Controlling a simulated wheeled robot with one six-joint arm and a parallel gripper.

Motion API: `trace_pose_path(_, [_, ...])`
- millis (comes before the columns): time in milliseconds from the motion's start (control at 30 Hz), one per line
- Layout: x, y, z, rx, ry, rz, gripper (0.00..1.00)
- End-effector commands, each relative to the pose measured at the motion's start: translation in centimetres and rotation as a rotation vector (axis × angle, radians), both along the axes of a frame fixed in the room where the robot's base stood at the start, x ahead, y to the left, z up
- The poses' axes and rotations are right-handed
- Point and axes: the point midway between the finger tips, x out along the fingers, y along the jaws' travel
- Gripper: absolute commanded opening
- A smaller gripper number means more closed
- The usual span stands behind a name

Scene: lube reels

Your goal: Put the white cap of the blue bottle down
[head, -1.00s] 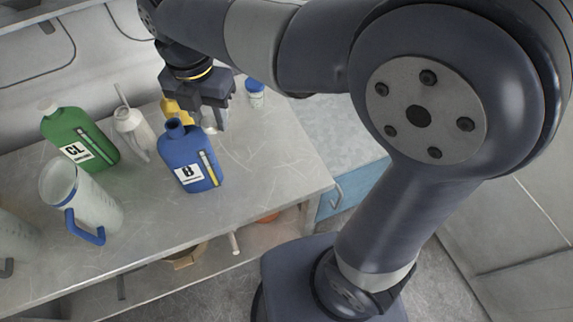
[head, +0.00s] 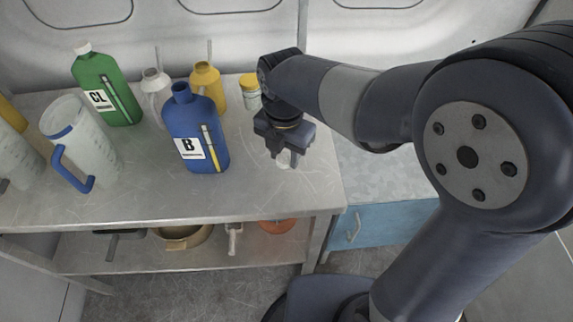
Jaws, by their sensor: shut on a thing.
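The blue bottle (head: 196,135), marked "B", stands upright on the metal bench, and its neck is open with no cap on it. My gripper (head: 285,156) is to the right of the blue bottle and points down over the right part of the bench. It is shut on the white cap (head: 284,161), which shows small and partly hidden between the fingers. The cap is low, close to the bench top; I cannot tell whether it touches.
The bench top (head: 262,194) is bare around my gripper. Behind stand a yellow can (head: 206,82), a pale can (head: 155,92) and a yellow-lidded jar (head: 250,93). A green bottle (head: 106,88) and a clear jug (head: 84,140) stand left. A blue cabinet (head: 385,222) is right.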

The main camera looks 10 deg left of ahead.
Motion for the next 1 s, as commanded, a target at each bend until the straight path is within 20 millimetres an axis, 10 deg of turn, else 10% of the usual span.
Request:
trace_pose_path(333, [0.0, 0.0, -4.0, -0.001, 0.001, 0.0, 0.14])
trace_pose_path(1000, [-0.1, -0.1, -5.7, -0.001, 0.003, 0.0, 0.14])
